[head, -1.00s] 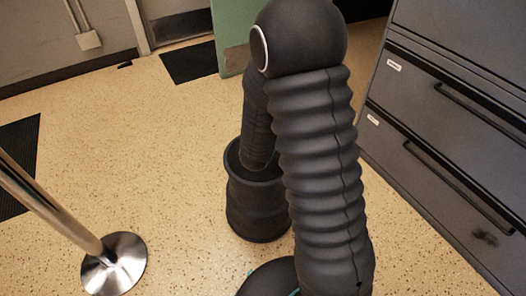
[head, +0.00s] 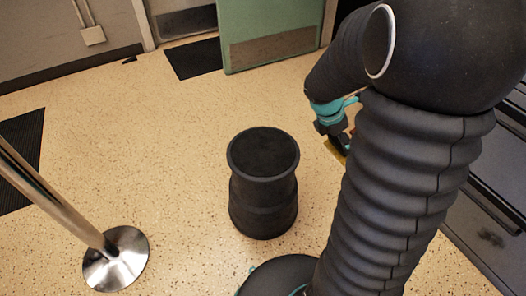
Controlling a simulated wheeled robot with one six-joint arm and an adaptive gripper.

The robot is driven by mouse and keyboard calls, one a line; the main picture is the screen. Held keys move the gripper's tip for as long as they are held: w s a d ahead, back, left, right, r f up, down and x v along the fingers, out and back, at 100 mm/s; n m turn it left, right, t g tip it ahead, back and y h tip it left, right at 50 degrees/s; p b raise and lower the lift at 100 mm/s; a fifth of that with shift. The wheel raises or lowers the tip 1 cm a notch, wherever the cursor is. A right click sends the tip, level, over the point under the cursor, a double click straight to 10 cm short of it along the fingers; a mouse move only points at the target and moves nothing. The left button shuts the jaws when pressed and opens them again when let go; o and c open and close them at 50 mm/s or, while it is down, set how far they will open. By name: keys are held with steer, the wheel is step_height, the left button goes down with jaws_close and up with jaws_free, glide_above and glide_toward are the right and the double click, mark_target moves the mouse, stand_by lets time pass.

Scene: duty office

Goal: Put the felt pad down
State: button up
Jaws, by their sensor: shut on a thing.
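My gripper (head: 341,141) is partly visible in the head view, to the right of the black drum-shaped stand. It is shut on a small yellow thing, which I take to be the felt pad (head: 335,151). Only a thin yellow piece shows; the rest is hidden behind the gripper and my arm. The gripper and pad look to be held in the air, but their height above the floor is hard to tell.
The black drum-shaped stand (head: 262,205) has a dark round top within a raised rim. A metal post with a round base (head: 116,259) stands at left. Grey drawer cabinets (head: 487,205) are at right, partly hidden. A green door (head: 270,30) is behind. Speckled floor lies clear between.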

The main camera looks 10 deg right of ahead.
steer(key=w+a+r+n+g+y, duration=0.1)
steer(key=w+a+r+y, duration=0.2)
steer(key=w+a+y, duration=0.2)
steer(key=w+a, duration=0.1)
steer(key=a, duration=0.2)
steer(key=shift+a+r+b, duration=0.3)
steer(key=shift+a+r, duration=0.05)
steer(key=shift+a, duration=0.05)
steer(key=w+a+f, duration=0.2)
steer(key=a, duration=0.1)
steer(key=w+a+f, duration=0.2)
steer(key=a, duration=0.1)
steer(key=w+a+f, duration=0.2)
steer(key=a+f, duration=0.1)
steer(key=a, duration=0.1)
steer(key=shift+b, duration=0.3)
step_height(320, 180, down, 2)
steer(key=shift+f, duration=0.85)
steer(key=o, duration=0.9)
steer(key=shift+c, duration=0.2)
